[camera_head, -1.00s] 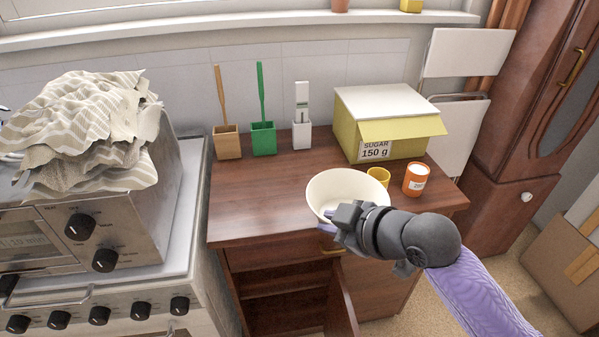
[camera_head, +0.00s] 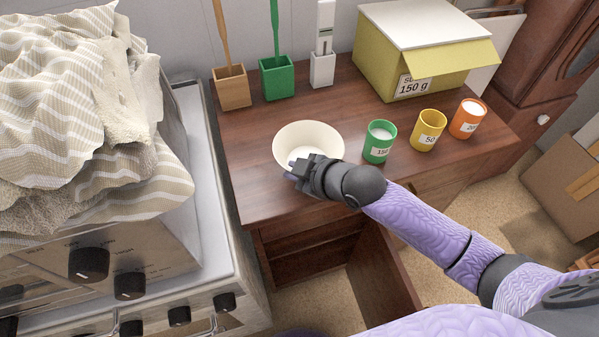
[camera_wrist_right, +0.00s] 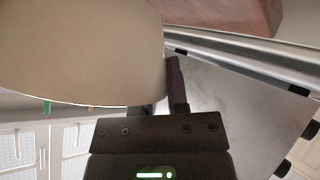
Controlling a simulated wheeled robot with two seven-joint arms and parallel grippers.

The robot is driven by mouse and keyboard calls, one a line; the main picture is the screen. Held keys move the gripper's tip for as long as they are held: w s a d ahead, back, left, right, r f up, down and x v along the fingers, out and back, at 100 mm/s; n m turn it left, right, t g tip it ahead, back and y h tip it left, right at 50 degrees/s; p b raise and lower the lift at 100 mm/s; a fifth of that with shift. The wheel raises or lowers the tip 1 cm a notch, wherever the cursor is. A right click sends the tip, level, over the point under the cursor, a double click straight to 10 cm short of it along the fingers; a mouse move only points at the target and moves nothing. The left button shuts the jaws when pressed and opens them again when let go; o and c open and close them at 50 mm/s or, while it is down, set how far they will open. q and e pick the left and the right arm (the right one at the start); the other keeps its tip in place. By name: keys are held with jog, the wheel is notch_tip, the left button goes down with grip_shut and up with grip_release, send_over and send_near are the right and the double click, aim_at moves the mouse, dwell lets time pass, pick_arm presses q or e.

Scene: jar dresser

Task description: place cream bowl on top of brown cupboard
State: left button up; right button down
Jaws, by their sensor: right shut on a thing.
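The cream bowl (camera_head: 309,137) is on or just above the top of the brown cupboard (camera_head: 268,200), upright, near the front left part; I cannot tell whether its base touches the wood. My right gripper (camera_head: 298,172) is at the bowl's front rim, shut on it. In the right wrist view the bowl (camera_wrist_right: 80,50) fills the upper left, with its wall at the fingers of the gripper (camera_wrist_right: 170,90). My left gripper is not in view.
Green (camera_head: 379,141), yellow (camera_head: 428,130) and orange (camera_head: 468,118) cups stand right of the bowl. A yellow sugar box (camera_head: 430,65) and brush holders (camera_head: 276,78) stand behind. A stove with an oven and striped cloth (camera_head: 80,120) is at left. The cupboard's lower door is open.

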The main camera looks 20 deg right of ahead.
notch_tip(320, 180, down, 3)
jog(key=shift+f+b, duration=0.1)
jog(key=shift+b, duration=0.45)
jog(key=c, duration=0.6)
grip_release()
